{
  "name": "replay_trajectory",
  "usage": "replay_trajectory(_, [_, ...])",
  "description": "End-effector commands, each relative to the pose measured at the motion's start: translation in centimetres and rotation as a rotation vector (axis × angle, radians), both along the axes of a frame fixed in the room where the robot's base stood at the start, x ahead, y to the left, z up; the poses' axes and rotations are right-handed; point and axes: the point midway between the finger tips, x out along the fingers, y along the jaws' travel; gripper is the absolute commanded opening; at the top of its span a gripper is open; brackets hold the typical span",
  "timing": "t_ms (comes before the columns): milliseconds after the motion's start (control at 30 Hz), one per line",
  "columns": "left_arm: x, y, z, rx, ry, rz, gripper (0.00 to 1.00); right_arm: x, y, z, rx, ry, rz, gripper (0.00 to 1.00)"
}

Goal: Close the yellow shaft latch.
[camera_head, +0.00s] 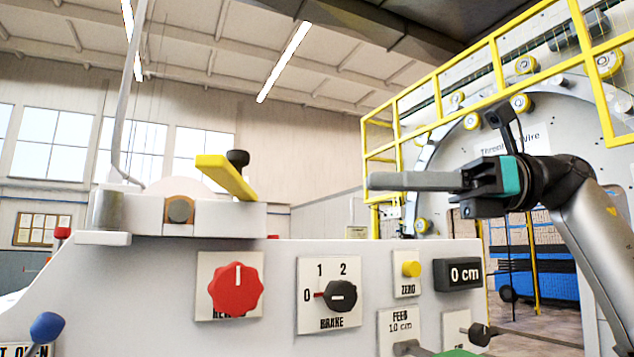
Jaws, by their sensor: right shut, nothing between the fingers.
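The yellow shaft latch (224,175) is a bar with a black knob (237,157), on top of the grey block at the left of the machine. The bar points up and to the left, its near right end at the block. Below it, a round shaft end (180,210) sits in a brownish seat. My right gripper (372,181) comes in from the right, shut and empty, fingers pointing left. In the picture it is well to the right of the latch and apart from it. My left gripper is not in view.
The white panel carries a red knob (237,289), a black brake switch (341,295), a yellow zero button (411,268) and a 0 cm display (465,274). A blue knob (47,327) is at lower left. Yellow railings (495,75) stand behind. The space between gripper and latch looks clear.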

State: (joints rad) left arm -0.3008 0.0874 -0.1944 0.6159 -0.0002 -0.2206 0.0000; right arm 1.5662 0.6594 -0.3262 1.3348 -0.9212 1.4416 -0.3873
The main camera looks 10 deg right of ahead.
Motion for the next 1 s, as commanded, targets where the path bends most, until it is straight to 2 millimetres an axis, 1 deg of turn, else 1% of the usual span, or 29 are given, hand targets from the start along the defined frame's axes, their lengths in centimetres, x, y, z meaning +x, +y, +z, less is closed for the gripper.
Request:
replay_trajectory(33, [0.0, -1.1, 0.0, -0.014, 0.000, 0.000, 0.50, 0.0, 0.9, -0.1, -0.002, 0.001, 0.005, 0.00])
replay_trajectory(133, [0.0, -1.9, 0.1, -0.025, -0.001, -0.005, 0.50, 0.2, 2.8, -0.1, -0.003, 0.001, 0.006, 0.00])
replay_trajectory(267, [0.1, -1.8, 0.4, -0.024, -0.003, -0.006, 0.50, 0.3, 5.7, 0.0, -0.002, 0.003, 0.007, 0.00])
replay_trajectory(400, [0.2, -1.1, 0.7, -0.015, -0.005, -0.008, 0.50, 0.6, 8.6, 0.0, -0.001, 0.002, 0.005, 0.00])
replay_trajectory(600, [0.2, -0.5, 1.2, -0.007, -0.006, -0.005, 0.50, 0.8, 11.6, 0.0, 0.001, 0.003, 0.003, 0.00])
replay_trajectory(700, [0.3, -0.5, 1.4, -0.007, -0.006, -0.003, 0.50, 0.9, 12.4, 0.0, 0.001, 0.005, 0.003, 0.00])
replay_trajectory(800, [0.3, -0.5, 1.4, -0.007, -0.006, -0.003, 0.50, 1.0, 12.8, 0.0, 0.002, 0.004, 0.001, 0.00])
replay_trajectory(1000, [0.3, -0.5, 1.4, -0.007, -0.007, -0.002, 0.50, 1.0, 12.9, -0.1, 0.002, 0.004, 0.001, 0.00])
